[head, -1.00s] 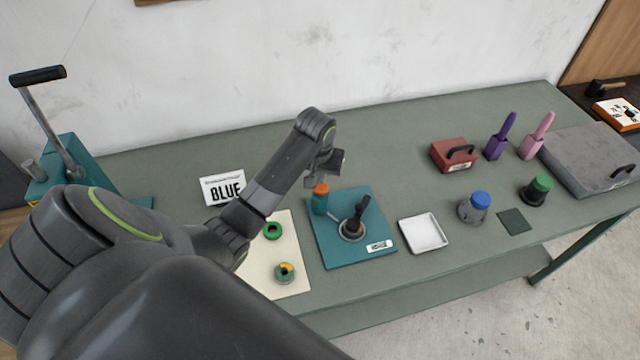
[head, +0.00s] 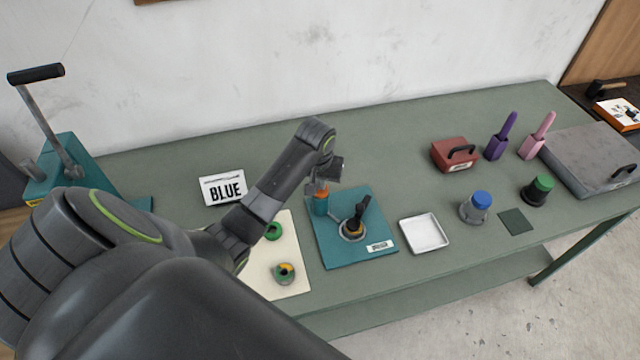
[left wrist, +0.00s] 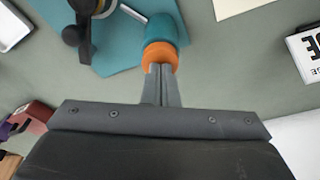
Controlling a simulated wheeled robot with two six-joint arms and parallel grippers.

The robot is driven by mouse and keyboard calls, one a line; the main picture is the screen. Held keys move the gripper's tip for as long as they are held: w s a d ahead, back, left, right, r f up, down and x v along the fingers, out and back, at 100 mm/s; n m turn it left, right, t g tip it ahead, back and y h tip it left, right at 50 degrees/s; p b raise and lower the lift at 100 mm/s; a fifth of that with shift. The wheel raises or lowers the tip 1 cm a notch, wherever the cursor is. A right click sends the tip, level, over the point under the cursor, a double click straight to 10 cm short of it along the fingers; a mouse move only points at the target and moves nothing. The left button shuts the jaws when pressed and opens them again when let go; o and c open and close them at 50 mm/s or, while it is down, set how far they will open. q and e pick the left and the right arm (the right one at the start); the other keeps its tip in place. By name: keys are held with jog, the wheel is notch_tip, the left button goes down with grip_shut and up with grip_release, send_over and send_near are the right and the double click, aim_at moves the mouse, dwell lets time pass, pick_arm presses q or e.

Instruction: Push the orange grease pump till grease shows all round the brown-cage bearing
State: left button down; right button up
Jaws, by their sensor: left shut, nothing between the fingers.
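The grease pump is a teal bottle (head: 320,207) with an orange top (head: 321,193), standing at the back left of a teal plate (head: 335,257). In the left wrist view the orange top (left wrist: 160,56) is just beyond my fingertips. My left gripper (head: 318,186) is shut and empty, with its tips at the orange top; I cannot tell whether they press it. A round fitting (head: 352,234) with a black handle stands on the plate, joined to the bottle by a pale spout. A brownish part shows there, probably the bearing; grease on it cannot be made out. My right gripper is out of view.
A cream mat (head: 292,288) with two green rings (head: 273,231) lies left of the plate. A white tray (head: 424,234) is to its right. A blue-capped jar (head: 475,207) and green-capped jar (head: 538,190) stand farther right.

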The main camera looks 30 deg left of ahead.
pick_arm(q)
jog(key=shift+r+p, duration=0.85)
jog(key=shift+r, duration=0.6)
notch_tip(320, 180, up, 6)
jog(key=shift+f, duration=0.15)
